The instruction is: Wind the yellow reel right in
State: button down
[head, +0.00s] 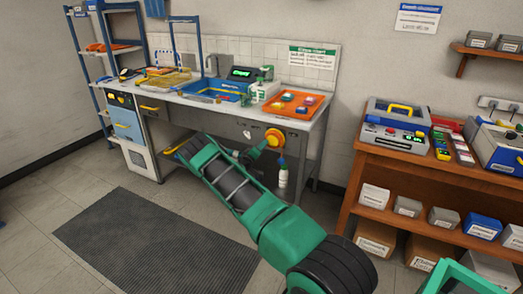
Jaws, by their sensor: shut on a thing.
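A round yellow-orange reel (275,137) sits at the front edge of the workbench, towards its right end. My green arm reaches from the lower right to the bench front. My gripper (262,147) is small in the head view and meets the lower left side of the reel. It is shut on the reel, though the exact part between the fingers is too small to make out. I cannot make out any cord or how much is out.
The workbench (205,101) carries an orange tray (292,103), a blue basin and a green-lit display. A white bottle (282,178) stands below the reel. A wooden shelf unit (428,169) with boxes stands right. A dark mat (150,235) lies on open floor.

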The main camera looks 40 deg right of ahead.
jog(key=shift+a+m, duration=0.1)
jog(key=shift+m, duration=0.7)
jog(key=shift+w+r, duration=0.1)
jog(key=c, duration=1.6)
grip_release()
jog(key=shift+r, duration=0.1)
jog(key=v, duration=1)
jog(key=shift+a, duration=0.35)
